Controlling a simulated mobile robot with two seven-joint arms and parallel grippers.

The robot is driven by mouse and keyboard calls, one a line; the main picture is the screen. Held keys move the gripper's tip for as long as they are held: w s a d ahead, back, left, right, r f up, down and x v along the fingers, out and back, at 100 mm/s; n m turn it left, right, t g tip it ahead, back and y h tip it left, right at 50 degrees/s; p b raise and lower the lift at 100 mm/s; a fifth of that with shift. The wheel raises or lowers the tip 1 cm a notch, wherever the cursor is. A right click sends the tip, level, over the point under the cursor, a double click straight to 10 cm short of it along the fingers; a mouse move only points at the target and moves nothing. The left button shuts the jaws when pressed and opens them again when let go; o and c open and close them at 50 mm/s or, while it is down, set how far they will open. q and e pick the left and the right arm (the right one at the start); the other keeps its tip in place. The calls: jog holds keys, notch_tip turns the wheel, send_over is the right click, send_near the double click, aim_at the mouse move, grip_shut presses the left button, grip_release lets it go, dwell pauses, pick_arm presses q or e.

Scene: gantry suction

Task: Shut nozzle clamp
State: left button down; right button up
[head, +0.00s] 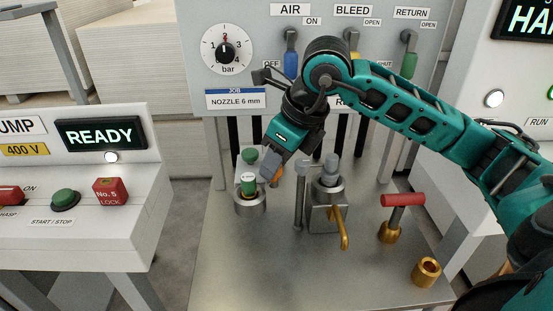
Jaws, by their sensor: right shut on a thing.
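A steel block with a round collar (322,215) and a brass lever (341,228) stands mid-table; it looks like the nozzle clamp, but no label confirms this. The lever points down toward the front. A grey knobbed part (331,172) stands upright in the collar. The gripper appears shut on this green cylinder; the fingertip contact is partly hidden. My left gripper is out of view.
A thin steel post (299,196) stands between gripper and block. A red T-handle (403,200) and a brass ring (427,272) are at right. Behind is a panel with a bar dial (226,49) and valve levers. The front table is clear.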

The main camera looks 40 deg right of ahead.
jog(key=n+y+b, duration=0.1)
jog(key=n, duration=0.1)
jog(key=shift+w+d+n+g, duration=0.1)
jog(key=shift+n+g, duration=0.2)
jog(key=shift+n, duration=0.1)
jog(key=n+g+y+b, duration=0.1)
jog(key=n, duration=0.2)
jog(key=shift+n, duration=0.3)
jog(key=n+g, duration=0.1)
jog(key=n, duration=0.3)
jog(key=shift+w+d+r+n+g+y, duration=0.1)
jog(key=shift+w+n+g+y, duration=0.1)
jog(key=shift+n+g+y, duration=0.15)
jog(key=n+g+b, duration=0.1)
jog(key=n, duration=0.3)
jog(key=shift+g, duration=0.35)
jog(key=shift+n, duration=0.25)
jog(key=o, duration=0.7)
jog(key=shift+o, duration=0.2)
jog(key=p+v, duration=0.3)
jog(key=v, duration=1)
jog(key=shift+w, duration=0.2)
